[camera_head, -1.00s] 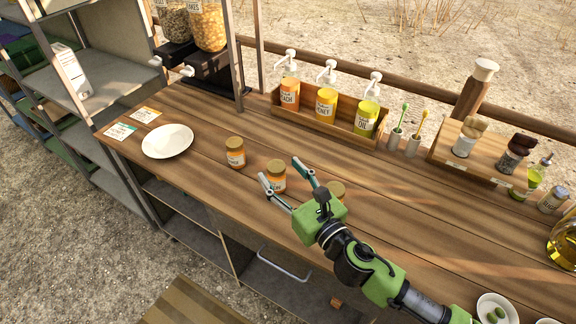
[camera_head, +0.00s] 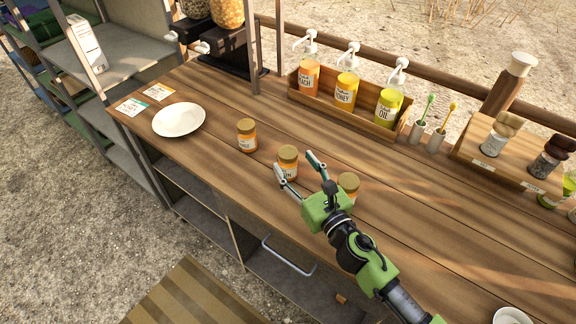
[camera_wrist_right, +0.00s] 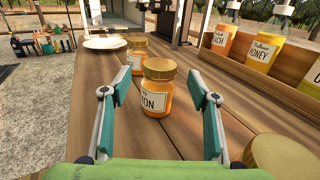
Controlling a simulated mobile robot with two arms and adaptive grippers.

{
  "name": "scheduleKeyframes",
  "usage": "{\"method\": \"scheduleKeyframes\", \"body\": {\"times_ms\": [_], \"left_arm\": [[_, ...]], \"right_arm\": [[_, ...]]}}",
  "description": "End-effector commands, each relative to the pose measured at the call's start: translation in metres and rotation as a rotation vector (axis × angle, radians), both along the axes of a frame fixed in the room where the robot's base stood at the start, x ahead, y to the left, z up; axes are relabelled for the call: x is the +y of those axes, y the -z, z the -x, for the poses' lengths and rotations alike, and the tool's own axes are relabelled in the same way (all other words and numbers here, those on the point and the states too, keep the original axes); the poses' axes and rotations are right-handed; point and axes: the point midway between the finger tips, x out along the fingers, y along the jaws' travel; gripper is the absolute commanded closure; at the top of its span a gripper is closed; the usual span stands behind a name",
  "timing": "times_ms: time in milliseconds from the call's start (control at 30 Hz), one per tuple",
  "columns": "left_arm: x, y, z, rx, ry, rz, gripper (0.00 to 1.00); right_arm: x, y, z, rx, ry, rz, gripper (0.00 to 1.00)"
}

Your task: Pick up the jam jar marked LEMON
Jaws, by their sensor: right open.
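Three orange jam jars with gold lids stand upright on the wooden counter (camera_head: 400,215). The middle jar (camera_head: 287,164) is just ahead of my right gripper (camera_head: 296,172). My right gripper is open and empty. My left gripper is not seen.
A white plate (camera_head: 179,119) and two cards (camera_head: 133,106) lie at the counter's left end. A wooden box (camera_head: 352,118) of pump bottles stands along the back. Cups with brushes (camera_head: 428,135) are beside it. The counter between plate and jars is clear.

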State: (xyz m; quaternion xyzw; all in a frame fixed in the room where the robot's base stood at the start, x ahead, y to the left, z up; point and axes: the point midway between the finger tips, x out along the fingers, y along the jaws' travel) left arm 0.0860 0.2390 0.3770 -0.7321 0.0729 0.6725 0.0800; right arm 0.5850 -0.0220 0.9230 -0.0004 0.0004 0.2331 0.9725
Motion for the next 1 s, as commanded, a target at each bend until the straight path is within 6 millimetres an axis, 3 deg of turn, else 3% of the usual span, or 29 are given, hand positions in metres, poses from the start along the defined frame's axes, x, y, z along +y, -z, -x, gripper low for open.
{"method": "scheduleKeyframes", "body": {"times_ms": [100,300,600,667,800,1000], "left_arm": [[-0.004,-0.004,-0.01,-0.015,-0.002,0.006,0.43],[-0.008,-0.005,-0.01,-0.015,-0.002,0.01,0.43],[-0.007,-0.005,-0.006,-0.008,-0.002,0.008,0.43],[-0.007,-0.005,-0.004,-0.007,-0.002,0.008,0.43],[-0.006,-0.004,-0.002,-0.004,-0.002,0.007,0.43],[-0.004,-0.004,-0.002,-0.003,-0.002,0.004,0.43]], "right_arm": [[0.007,-0.002,-0.015,-0.001,0.002,-0.003,0.45],[0.019,-0.001,-0.038,0.0,0.001,-0.003,0.45],[0.021,0.0,-0.043,0.0,0.001,-0.001,0.45],[0.021,0.0,-0.043,0.0,0.001,-0.001,0.58],[0.021,0.0,-0.042,0.0,0.001,-0.001,0.94],[0.021,-0.001,-0.043,-0.001,0.0,-0.002,0.96]]}}
